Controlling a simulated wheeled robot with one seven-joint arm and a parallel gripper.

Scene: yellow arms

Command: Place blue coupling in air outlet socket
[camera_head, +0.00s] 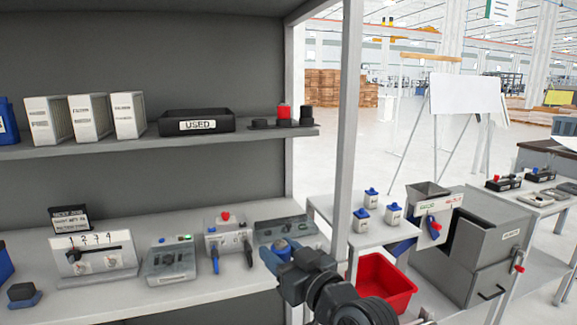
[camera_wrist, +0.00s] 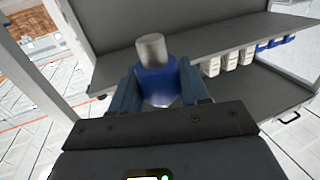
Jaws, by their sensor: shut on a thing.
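My gripper (camera_head: 284,258) is at the front right of the lower shelf in the head view. It is shut on the blue coupling (camera_wrist: 157,82), a blue body with a grey cylindrical end, held between the two fingers in the wrist view. In the head view only a small blue part shows at the fingertips, just in front of a dark grey box (camera_head: 284,230). To its left is a light panel (camera_head: 226,236) with a red knob and two hanging leads, one blue-ended and one black. I cannot tell which fitting is the air outlet socket.
A grey device (camera_head: 170,263) and a dial panel (camera_head: 96,258) stand farther left on the shelf. A metal post (camera_head: 347,130) rises just right of my gripper. A red bin (camera_head: 386,284) and a side table (camera_head: 400,236) with blue-topped bottles are to the right.

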